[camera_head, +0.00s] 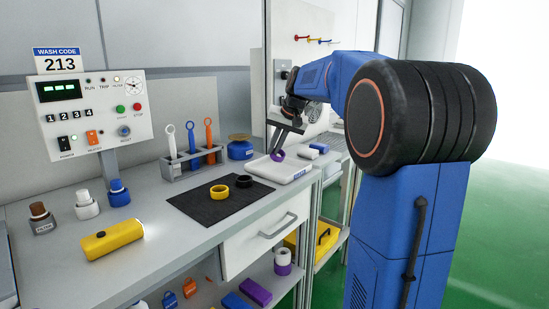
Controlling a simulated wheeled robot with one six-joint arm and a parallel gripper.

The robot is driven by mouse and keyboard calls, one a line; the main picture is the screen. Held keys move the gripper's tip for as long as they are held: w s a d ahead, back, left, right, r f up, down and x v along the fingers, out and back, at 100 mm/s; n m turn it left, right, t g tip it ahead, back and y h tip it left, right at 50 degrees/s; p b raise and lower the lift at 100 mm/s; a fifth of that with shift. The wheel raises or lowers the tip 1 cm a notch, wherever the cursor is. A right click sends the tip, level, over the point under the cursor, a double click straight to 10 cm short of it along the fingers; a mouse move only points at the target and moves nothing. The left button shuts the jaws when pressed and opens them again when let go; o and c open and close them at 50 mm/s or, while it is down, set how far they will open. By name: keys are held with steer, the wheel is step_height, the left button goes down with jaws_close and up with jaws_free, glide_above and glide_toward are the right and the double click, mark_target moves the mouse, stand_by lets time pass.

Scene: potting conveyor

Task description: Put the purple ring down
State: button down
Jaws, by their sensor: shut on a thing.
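The purple ring (278,156) is at the tips of my gripper (277,149), which is shut on it. The ring hangs tilted over the white tray (290,176) at the right end of the counter. I cannot tell whether the ring touches the tray. My fingers hide part of the ring.
A dark mat (203,208) left of the tray bears a yellow ring (219,192) and a black ring (244,181). Behind stand a rack of tools (190,161) and a blue pot (240,149). A white block (319,148) lies right of the tray. A yellow flashlight (112,240) lies front left.

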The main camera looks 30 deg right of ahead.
steer(key=shift+f, duration=1.6)
steer(key=shift+f, duration=0.1)
steer(key=c, duration=1.9)
jaws_free()
steer(key=v, duration=1.2)
steer(key=s+a+f+n, duration=0.1)
steer(key=s+a+f, duration=0.3)
steer(key=s+a, duration=0.45)
steer(key=s+a+f+n, duration=0.1)
steer(key=s+a+f, duration=0.2)
steer(key=s+f, duration=0.4)
steer(key=s+a+f+n+h, duration=0.1)
steer(key=s+a+f, duration=0.3)
steer(key=s+f, duration=0.4)
steer(key=s+a+f+n, duration=0.3)
steer(key=s+f, duration=0.4)
steer(key=s, duration=0.3)
steer(key=shift+a+f+g, duration=0.15)
steer(key=shift+a+g, duration=0.25)
steer(key=shift+a, duration=0.1)
steer(key=shift+w, duration=0.1)
